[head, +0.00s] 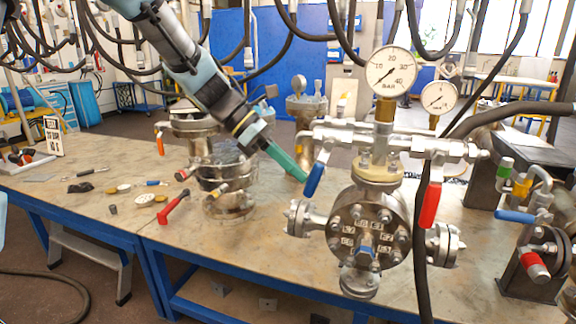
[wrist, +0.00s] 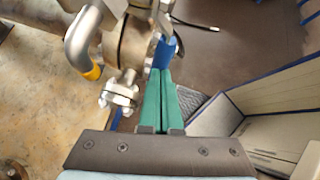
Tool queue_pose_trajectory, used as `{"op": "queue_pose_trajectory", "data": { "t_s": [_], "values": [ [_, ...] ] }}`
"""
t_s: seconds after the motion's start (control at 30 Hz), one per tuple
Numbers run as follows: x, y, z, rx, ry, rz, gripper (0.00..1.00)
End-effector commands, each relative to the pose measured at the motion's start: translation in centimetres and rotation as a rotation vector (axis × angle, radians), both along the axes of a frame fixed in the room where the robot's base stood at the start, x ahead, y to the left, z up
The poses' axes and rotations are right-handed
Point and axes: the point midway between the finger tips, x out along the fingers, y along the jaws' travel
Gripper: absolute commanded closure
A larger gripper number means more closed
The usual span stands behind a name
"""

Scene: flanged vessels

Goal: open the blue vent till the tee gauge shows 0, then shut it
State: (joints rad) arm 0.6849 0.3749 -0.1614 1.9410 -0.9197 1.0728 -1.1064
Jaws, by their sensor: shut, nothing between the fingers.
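The blue vent handle (head: 316,178) hangs at a slant from the left end of the pipe tee on top of the flanged vessel (head: 372,225). It also shows in the wrist view (wrist: 165,52). My gripper (head: 304,178) has green fingers pressed together with nothing between them. Its tips are right beside the blue handle; I cannot tell whether they touch it. In the wrist view the fingertips (wrist: 162,72) overlap the handle's lower end. A large bar gauge (head: 391,70) stands upright on the tee, with a smaller gauge (head: 438,97) to its right. Their needle readings are too small to tell.
A red handle (head: 430,204) hangs on the tee's right side, near a black hose. Another flanged vessel (head: 226,175) stands behind my gripper at left. A red wrench-like tool (head: 173,206) and small parts lie on the table (head: 190,240). Another blue handle (head: 515,215) is at right.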

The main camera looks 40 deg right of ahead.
Motion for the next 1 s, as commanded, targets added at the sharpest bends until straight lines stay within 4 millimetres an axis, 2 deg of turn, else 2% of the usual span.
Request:
{"op": "queue_pose_trajectory", "data": {
  "t_s": [0.03,0.4,1.0],
  "values": [
    [-0.1,0.0,-0.7,-0.018,0.036,0.002,1.00],
    [-1.3,-0.8,-1.5,-0.137,0.216,0.000,1.00],
    [-1.7,-1.1,-1.6,-0.173,0.270,-0.002,1.00]
  ]
}}
